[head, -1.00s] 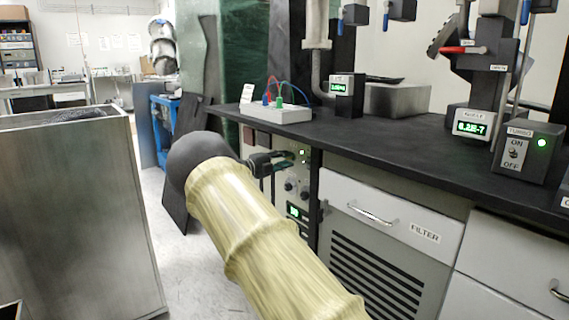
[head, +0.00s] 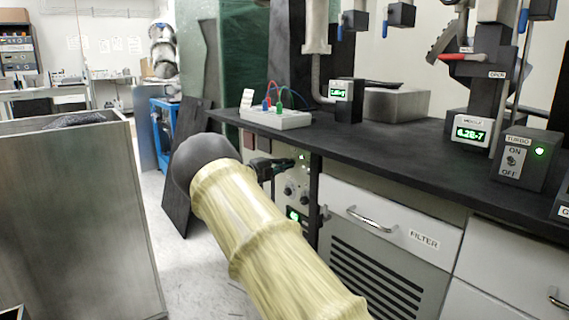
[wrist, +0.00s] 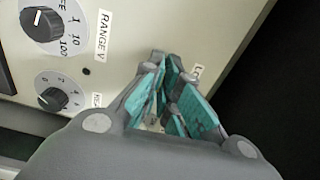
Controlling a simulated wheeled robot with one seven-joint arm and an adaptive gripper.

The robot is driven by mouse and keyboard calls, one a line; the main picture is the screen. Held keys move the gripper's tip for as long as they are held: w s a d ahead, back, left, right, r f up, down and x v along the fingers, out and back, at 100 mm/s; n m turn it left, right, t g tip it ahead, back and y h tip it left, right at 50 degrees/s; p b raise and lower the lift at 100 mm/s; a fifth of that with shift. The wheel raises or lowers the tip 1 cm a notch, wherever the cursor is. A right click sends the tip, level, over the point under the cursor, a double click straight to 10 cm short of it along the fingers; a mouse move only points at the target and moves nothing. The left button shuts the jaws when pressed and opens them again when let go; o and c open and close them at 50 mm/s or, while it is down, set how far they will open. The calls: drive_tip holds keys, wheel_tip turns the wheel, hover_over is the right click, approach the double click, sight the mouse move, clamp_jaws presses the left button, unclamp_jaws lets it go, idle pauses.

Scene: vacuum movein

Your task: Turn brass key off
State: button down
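My gripper (head: 270,167) reaches the pale control panel (head: 298,192) under the black bench. In the wrist view my gripper (wrist: 172,88) has its teal-padded fingers close to the panel face (wrist: 130,22), to the right of two knobs. A narrow gap shows between the pads, and a small pale spot shows low between them. I cannot make out the brass key; the fingers cover that part of the panel. Whether the fingers hold anything is not clear. A partly hidden label starting with "L" is just right of the fingertips.
Right of the panel is a white filter drawer (head: 375,215). A power box (head: 277,116) with coloured leads stands on the bench above. A large metal bin (head: 75,210) stands at left.

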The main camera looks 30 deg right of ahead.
drive_tip(key=shift+n+p, duration=8.7)
drive_tip(key=shift+p, duration=0.95)
drive_tip(key=shift+f, duration=0.1)
drive_tip(key=c, duration=1.7)
unclamp_jaws()
drive_tip(key=shift+a, duration=0.1)
drive_tip(key=a, duration=0.8)
drive_tip(key=s+a, duration=0.1)
drive_tip(key=a, duration=0.2)
drive_tip(key=shift+a, duration=0.4)
